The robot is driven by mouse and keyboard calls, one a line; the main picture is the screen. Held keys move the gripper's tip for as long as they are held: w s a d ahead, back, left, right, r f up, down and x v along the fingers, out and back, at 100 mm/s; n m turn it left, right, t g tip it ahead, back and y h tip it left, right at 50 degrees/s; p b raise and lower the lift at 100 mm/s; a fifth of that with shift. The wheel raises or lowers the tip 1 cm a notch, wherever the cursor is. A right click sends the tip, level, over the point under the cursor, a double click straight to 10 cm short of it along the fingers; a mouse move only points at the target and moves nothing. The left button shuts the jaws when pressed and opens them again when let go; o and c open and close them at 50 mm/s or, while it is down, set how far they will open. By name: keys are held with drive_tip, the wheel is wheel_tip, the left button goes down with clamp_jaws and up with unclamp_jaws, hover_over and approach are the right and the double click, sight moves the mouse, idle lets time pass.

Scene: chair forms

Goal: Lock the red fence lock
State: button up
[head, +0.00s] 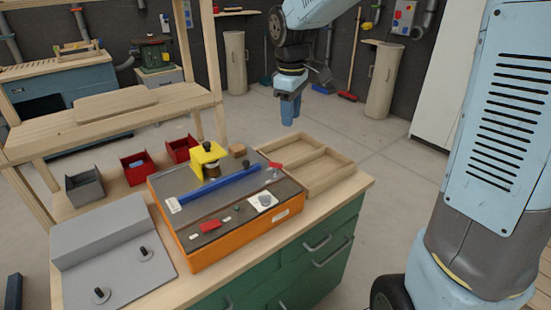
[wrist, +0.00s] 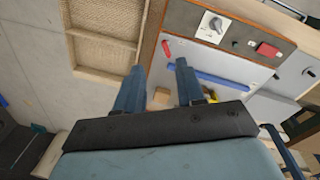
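The red fence lock (head: 275,165) is a small red lever at the right end of the blue fence bar (head: 210,187). The bar lies across the grey top of the orange-sided machine (head: 235,238). In the wrist view, the red fence lock (wrist: 166,49) shows just beyond the fingertips, near the end of the blue bar (wrist: 224,79). My gripper (head: 289,118) hangs in the air above and behind the bench in the head view. In the wrist view, my gripper (wrist: 159,66) has its two blue fingers apart with nothing held between them.
A yellow housing (head: 208,160) with a black knob stands on the machine. A white plate with a knob (head: 263,201) and a red switch (head: 210,226) are on its front. A wooden tray (head: 325,172) lies at right. Small bins (head: 137,168) and a grey block (head: 100,240) are at left.

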sight(276, 163)
drive_tip(key=w+a+f, duration=0.1)
drive_tip(key=f, duration=0.4)
drive_tip(key=w+a+f+n, duration=0.1)
drive_tip(key=f, duration=0.5)
drive_tip(key=w+a+f+n+g, duration=0.1)
drive_tip(key=f, duration=0.5)
drive_tip(key=shift+w+a, duration=0.1)
drive_tip(key=shift+a, duration=0.25)
clamp_jaws()
